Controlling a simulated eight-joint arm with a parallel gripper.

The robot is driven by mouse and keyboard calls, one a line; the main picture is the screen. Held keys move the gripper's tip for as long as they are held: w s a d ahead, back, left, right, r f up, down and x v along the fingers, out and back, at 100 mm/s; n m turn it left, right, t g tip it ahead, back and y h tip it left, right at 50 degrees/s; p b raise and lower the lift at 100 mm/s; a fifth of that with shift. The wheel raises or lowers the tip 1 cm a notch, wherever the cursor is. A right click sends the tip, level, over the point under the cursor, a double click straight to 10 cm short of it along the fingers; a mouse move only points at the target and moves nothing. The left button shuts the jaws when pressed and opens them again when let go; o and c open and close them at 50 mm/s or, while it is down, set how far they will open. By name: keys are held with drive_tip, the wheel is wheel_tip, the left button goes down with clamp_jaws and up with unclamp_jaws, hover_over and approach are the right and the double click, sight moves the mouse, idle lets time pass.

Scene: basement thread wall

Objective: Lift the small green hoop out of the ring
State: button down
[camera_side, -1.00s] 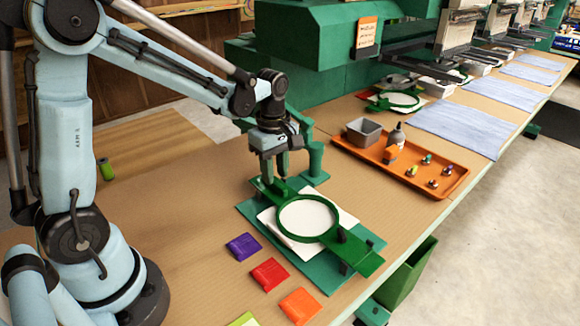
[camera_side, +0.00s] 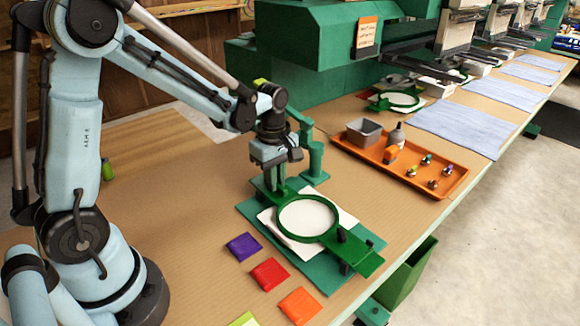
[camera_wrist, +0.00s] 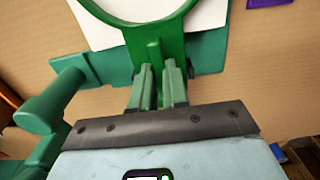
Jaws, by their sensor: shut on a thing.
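The green hoop (camera_side: 279,222) lies flat over a white sheet (camera_side: 345,219) on a teal board (camera_side: 321,271). Its round opening shows white. I cannot tell a separate inner hoop from the outer ring. My gripper (camera_side: 271,186) points down at the hoop's far-left end. In the wrist view, my gripper (camera_wrist: 158,72) is shut on an upright green tab (camera_wrist: 153,50) beside the hoop's rim (camera_wrist: 142,25). The hoop still looks level with the board, and the fingers hide part of the tab.
A green post (camera_side: 315,160) stands close behind my gripper. Purple (camera_side: 243,246), red (camera_side: 269,273) and orange (camera_side: 300,305) packets lie in front of the board. An orange tray (camera_side: 440,189) sits to the right. A large green machine (camera_side: 310,35) stands behind.

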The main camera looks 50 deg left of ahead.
drive_tip(key=shift+r, duration=0.15)
drive_tip(key=shift+r, duration=2.5)
drive_tip(key=shift+r, duration=1.9)
